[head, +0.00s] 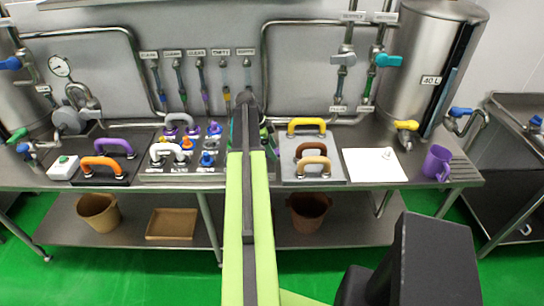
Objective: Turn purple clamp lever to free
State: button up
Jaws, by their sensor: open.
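A purple arched lever (116,146) stands on a dark plate on the bench at the left, behind an orange arched lever (101,162). It looks like the purple clamp lever; its setting is too small to read. My green arm reaches forward up the middle of the head view. My gripper (247,102) is at its far end near the back wall, open, well to the right of the purple lever and apart from it. The arm hides much of the gripper.
Several small knobs and grey and white handles crowd the panel (155,171) left of my arm. Yellow, brown and tan handles stand on a plate (331,176) to the right. A white board (365,152), purple mug (437,162) and tank (415,60) are further right. Pipes line the back.

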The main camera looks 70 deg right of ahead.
jog(key=shift+r, duration=0.1)
grip_shut()
dwell(1.3)
